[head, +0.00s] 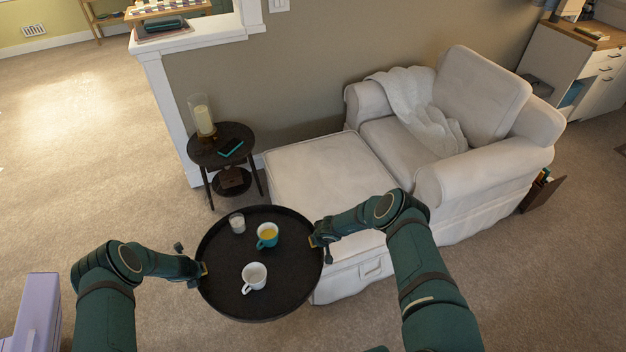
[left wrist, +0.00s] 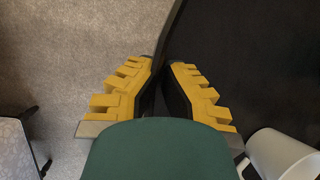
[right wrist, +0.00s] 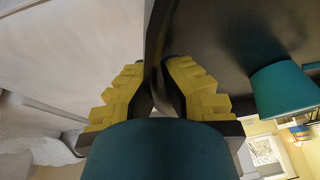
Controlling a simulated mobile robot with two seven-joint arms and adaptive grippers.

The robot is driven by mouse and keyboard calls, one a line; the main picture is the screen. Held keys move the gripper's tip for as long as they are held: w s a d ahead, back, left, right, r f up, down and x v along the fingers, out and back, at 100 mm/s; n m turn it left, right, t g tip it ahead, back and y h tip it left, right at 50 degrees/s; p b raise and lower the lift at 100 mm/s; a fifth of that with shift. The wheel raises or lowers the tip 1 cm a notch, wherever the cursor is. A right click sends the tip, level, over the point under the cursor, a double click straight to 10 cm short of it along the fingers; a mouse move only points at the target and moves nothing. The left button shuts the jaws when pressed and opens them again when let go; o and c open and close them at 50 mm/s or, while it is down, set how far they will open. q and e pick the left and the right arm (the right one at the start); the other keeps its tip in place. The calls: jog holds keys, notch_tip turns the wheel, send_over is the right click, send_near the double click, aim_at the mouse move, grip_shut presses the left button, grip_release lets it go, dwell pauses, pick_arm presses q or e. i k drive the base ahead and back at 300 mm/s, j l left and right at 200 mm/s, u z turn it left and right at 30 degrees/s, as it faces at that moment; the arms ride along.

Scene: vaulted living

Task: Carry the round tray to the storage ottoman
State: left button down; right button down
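The round black tray (head: 222,285) is held level in front of me, off the floor, with both grippers at opposite sides of its rim. My right gripper (head: 317,240) is shut on the right rim, seen in the right wrist view (right wrist: 157,75). The white storage ottoman (head: 325,175) is just beyond the tray, partly hidden by it and my right arm.
A white armchair (head: 480,105) with a throw blanket (head: 415,105) adjoins the ottoman. A dark side table (head: 222,145) with a candle holder (head: 201,117) and a teal-edged phone-like item (head: 231,148) stands left of the ottoman. A lilac object (head: 38,312) is at lower left. Carpet at left is clear.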

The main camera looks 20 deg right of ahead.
aim_at(342, 201)
jog(key=i+l, duration=0.15)
jog(key=l, duration=0.15)
jog(key=i+l, duration=0.15)
jog(key=l, duration=0.2)
jog(key=i+l, duration=0.2)
jog(key=i+l+u, duration=0.1)
jog(key=l, duration=0.35)
jog(key=i+l, duration=0.1)
jog(key=l, duration=0.3)
jog(key=i+l, duration=0.1)
jog(key=l, duration=0.3)
jog(key=i+l, duration=0.15)
jog(key=l, duration=0.25)
